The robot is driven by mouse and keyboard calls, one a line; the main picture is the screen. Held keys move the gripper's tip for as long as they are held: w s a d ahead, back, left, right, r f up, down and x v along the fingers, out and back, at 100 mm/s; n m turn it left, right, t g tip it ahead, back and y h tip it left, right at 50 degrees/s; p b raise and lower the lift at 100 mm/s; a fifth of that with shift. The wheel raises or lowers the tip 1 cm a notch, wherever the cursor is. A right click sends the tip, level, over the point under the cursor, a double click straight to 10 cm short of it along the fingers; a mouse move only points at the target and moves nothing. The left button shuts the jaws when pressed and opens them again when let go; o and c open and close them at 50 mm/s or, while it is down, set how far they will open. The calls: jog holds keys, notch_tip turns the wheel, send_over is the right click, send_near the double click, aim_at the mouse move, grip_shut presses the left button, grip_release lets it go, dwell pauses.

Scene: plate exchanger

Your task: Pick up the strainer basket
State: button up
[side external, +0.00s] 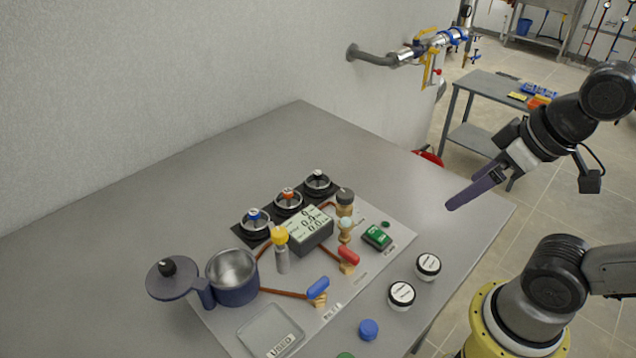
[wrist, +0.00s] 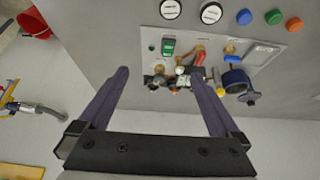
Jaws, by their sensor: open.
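A dark blue round housing (side external: 234,291) stands at the left end of the grey panel, with its lid (side external: 172,279) swung out to the left. A grey metallic lining (side external: 232,268) shows inside it; this looks like the strainer basket, but I cannot make out its rim or handle clearly. The housing also shows small in the wrist view (wrist: 235,79). My gripper (side external: 453,204) is above the right edge of the table, far from the housing. In the wrist view its two long fingers (wrist: 160,74) are wide apart with nothing held between them.
White-lidded jars (side external: 402,294), a blue cap (side external: 368,329) and a tray labelled USED (side external: 270,330) are near the front. The table's back is clear.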

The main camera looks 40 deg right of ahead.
jog(key=w+r+n+g, duration=0.1)
jog(key=w+r+n, duration=0.7)
jog(key=w+r, duration=0.45)
jog(key=n+g, duration=0.3)
jog(key=g, duration=0.2)
send_over(318, 172)
notch_tip(318, 172, down, 25)
jog(key=shift+a+f, duration=0.15)
jog(key=shift+f, duration=3)
